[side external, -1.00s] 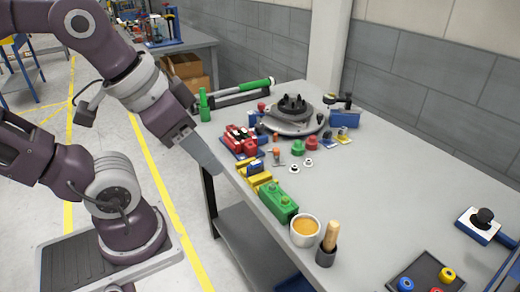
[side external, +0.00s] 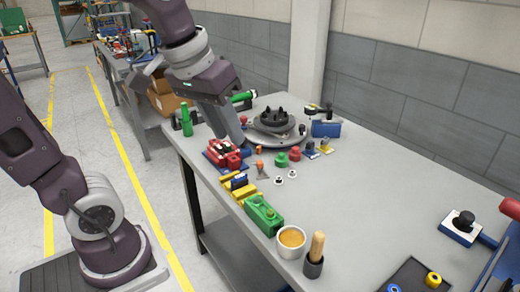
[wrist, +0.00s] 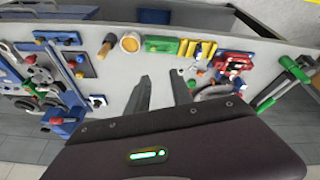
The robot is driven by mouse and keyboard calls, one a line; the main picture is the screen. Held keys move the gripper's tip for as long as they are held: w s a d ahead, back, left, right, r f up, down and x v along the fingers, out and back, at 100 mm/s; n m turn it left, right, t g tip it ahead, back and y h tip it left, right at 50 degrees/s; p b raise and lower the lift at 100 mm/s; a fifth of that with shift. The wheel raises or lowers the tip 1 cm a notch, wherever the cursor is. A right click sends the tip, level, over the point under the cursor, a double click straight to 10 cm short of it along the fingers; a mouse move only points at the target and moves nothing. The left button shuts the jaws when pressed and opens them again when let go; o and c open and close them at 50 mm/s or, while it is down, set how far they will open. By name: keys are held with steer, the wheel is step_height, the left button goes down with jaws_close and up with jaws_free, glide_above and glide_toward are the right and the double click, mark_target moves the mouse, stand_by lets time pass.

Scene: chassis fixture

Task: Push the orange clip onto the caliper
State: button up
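A red part on a blue base (side external: 224,155), which looks like the caliper, sits near the table's left edge; it also shows at upper right in the wrist view (wrist: 236,62). Two small orange pieces stand to its right, a lower one (side external: 261,166) and an upper one (side external: 259,150); I cannot tell which is the clip. My gripper (side external: 241,141) is above the table by the red part's right side and partly covers it. In the wrist view its fingers (wrist: 160,78) are apart with nothing between them. Whether it touches anything is unclear.
A dark round hub on a grey disc (side external: 273,122) stands behind. Green and red knobs (side external: 288,157), yellow blocks (side external: 241,190), a green box (side external: 263,214), an orange-filled cup (side external: 291,240) and a wooden-handled tool (side external: 316,254) are nearby. The table's right middle (side external: 390,190) is clear.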

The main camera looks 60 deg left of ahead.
steer(key=w+a+f+n+g, duration=0.1)
steer(key=w+a+f+n, duration=0.1)
steer(key=w+a, duration=0.3)
steer(key=w+a+f+n+g, duration=0.1)
steer(key=w+a+f+n, duration=0.1)
steer(key=w, duration=0.5)
steer(key=n+g, duration=0.2)
steer(key=n, duration=0.4)
glide_above(260, 162)
step_height(260, 162, down, 14)
step_height(260, 162, down, 8)
steer(key=shift+r, duration=0.1)
jaws_close()
steer(key=shift+r, duration=0.1)
